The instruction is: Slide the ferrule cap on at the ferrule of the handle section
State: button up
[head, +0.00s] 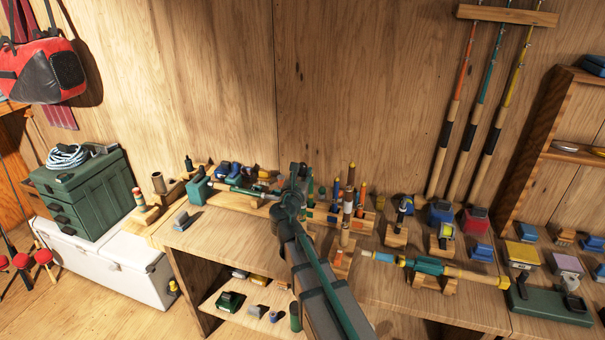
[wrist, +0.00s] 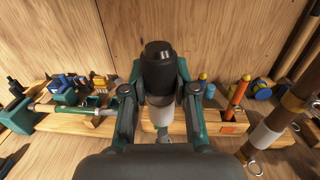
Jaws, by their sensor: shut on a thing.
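My gripper (wrist: 160,95) is shut on a dark, round-topped cylinder (wrist: 158,66), which looks like the ferrule cap. It stands upright between the fingers. A pale grey cylinder shows just below it; I cannot tell whether they are one piece. In the head view my gripper (head: 298,190) is above the back of the bench, and its own arm hides the held piece. A teal and yellow rod piece (head: 432,266), which looks like the handle section, lies across wooden cradles at right, apart from my gripper.
An upright brown rod with metal rings (wrist: 283,118) stands close right of my gripper. A grey and green piece (wrist: 72,108) lies in a rack at left. Wooden holders with floats (head: 362,190) crowd the bench back. Bare bench (head: 215,240) shows at front left.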

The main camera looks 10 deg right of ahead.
jog(key=shift+f+b, duration=0.7)
jog(key=shift+f, duration=0.5)
jog(key=shift+f+b, duration=2)
jog(key=shift+f, duration=0.35)
dwell(0.5)
jog(key=o, duration=1.1)
jog(key=shift+s, duration=0.1)
jog(key=v, duration=1.2)
